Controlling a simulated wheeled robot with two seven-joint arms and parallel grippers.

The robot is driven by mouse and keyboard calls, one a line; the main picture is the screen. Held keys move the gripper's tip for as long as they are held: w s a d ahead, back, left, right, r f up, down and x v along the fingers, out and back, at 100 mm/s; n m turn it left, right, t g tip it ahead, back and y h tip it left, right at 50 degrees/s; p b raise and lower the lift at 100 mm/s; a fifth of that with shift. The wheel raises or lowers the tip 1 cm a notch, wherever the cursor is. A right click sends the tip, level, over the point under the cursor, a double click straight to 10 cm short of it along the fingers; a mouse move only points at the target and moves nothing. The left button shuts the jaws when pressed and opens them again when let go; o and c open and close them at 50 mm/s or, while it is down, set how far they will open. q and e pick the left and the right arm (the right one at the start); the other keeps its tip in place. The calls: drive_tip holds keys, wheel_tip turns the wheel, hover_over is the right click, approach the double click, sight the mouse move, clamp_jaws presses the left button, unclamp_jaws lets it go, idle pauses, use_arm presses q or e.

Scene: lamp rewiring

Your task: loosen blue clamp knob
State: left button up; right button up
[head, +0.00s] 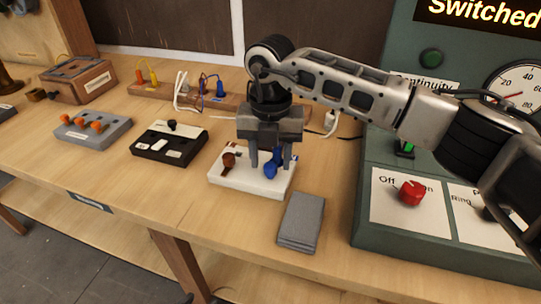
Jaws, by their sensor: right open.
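The blue clamp knob (271,167) stands on the right part of a small white block (246,184) on the workbench. A brown clamp knob (228,161) is on the left part of the same block. My right gripper (270,162) points down over the block from above. Its jaws are open, with one finger on each side of the blue knob. I cannot tell whether either finger touches it. The gripper body hides the back of the block. My left gripper is not in view.
A grey pad (300,222) lies just right of the white block. The green test panel (365,200) with a red knob (411,192) stands at the right. A black switch block (168,146) and a grey block with orange knobs (92,131) sit to the left. Cables lie behind.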

drive_tip(key=shift+f, duration=0.45)
drive_tip(key=shift+c, duration=0.4)
clamp_jaws()
